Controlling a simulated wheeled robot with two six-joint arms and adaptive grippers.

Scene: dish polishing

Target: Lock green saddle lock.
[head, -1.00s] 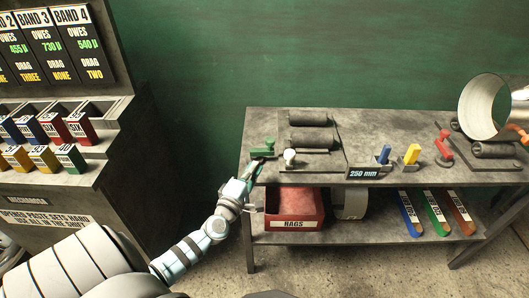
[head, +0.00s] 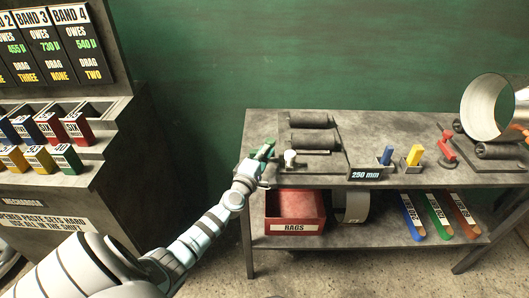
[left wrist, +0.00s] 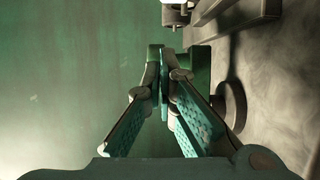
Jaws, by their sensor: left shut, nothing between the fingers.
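The green saddle lock (head: 264,149) is at the left end of the bench top, beside the left roller cradle (head: 316,160). My left gripper (head: 253,163) is at it, over the bench's left edge, and covers part of it. In the left wrist view my left gripper (left wrist: 163,84) is shut with nothing between its fingers. The green lock (left wrist: 200,62) shows just beyond and right of the fingertips there. I cannot tell whether they touch.
Blue (head: 387,155) and yellow (head: 415,155) pieces stand at the front edge. A red rags bin (head: 294,211) sits on the lower shelf. A dispenser stand (head: 75,195) is at left.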

